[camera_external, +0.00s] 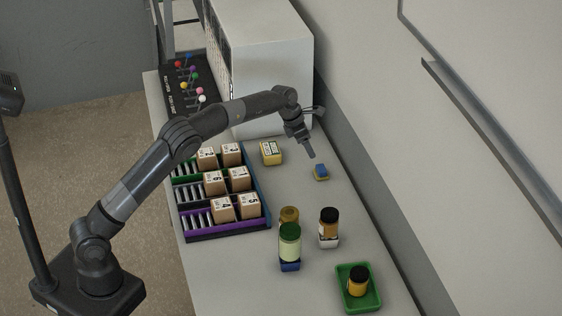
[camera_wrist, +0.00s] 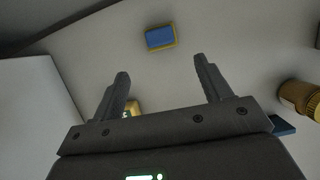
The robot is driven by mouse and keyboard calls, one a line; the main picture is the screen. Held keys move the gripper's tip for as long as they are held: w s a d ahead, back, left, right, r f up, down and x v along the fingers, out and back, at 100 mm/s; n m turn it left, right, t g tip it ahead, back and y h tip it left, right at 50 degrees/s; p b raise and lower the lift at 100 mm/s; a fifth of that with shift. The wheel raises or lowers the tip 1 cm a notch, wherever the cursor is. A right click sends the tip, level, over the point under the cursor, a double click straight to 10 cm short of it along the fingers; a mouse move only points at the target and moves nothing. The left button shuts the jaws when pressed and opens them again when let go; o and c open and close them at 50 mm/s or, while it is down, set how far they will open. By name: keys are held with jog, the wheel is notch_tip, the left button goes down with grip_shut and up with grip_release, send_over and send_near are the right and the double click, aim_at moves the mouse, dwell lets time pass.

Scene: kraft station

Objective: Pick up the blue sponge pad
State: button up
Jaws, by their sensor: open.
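The blue sponge pad (camera_external: 321,171) lies on the counter, blue on top with a yellow edge below. It also shows in the wrist view (camera_wrist: 160,36), near the top centre, beyond the fingertips. My gripper (camera_external: 311,153) is above the counter, a little up and left of the pad in the external view. In the wrist view my gripper's fingers (camera_wrist: 163,74) are spread apart with nothing between them. The pad is apart from both fingers and fully visible.
A yellow box (camera_external: 271,152) stands left of the pad. A white cabinet (camera_external: 272,70) is behind my arm. A rack of cardboard boxes (camera_external: 226,232) is at left. Jars, including a brown one (camera_external: 328,222), and a green tray (camera_external: 371,301) stand nearer. The wall is close at right.

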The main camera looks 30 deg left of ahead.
aim_at(320, 167)
jog(key=x, duration=1.1)
jog(key=shift+w+d+f, duration=0.1)
jog(key=shift+d, duration=0.05)
jog(key=shift+c, duration=0.3)
jog(key=c, duration=1)
